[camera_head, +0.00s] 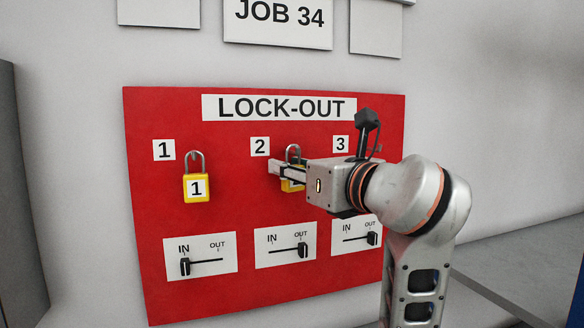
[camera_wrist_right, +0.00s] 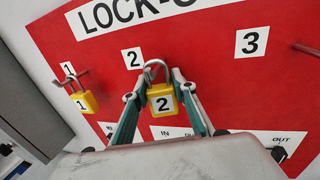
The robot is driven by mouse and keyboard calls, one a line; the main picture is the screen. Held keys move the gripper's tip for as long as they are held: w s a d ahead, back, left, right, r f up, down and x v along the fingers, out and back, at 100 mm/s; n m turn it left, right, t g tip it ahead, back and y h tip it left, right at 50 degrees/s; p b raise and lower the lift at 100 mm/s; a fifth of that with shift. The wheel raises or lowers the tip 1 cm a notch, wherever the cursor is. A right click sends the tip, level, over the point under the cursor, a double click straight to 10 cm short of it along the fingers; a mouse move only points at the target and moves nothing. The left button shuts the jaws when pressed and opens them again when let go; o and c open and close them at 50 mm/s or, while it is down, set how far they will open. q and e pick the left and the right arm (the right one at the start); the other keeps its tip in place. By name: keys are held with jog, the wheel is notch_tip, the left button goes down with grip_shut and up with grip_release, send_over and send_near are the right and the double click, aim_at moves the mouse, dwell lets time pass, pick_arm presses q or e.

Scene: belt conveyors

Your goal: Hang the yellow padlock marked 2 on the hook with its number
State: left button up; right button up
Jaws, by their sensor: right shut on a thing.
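The yellow padlock marked 2 (camera_head: 291,186) is upright in front of the red board, right of the number 2 label (camera_head: 260,146). In the right wrist view the padlock (camera_wrist_right: 161,92) shows its 2 face and its grey shackle on top. My right gripper (camera_head: 278,174) is shut on its body, with a finger on each side (camera_wrist_right: 157,100). The shackle is close to hook 2, but the hook is mostly hidden; I cannot tell whether it passes through the shackle. My left gripper is not in view.
The red lock-out board (camera_head: 225,212) is on the wall. A yellow padlock marked 1 (camera_head: 196,188) hangs on hook 1 at the left. Hook 3 (camera_wrist_right: 306,49) is bare in the wrist view. Several sliding switches, such as one under padlock 1 (camera_head: 185,267), line the board's lower part.

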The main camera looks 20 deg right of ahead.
jog(key=shift+w+f, duration=0.1)
jog(key=shift+f, duration=0.15)
jog(key=o, duration=1.2)
jog(key=shift+o, duration=0.2)
jog(key=shift+w, duration=0.15)
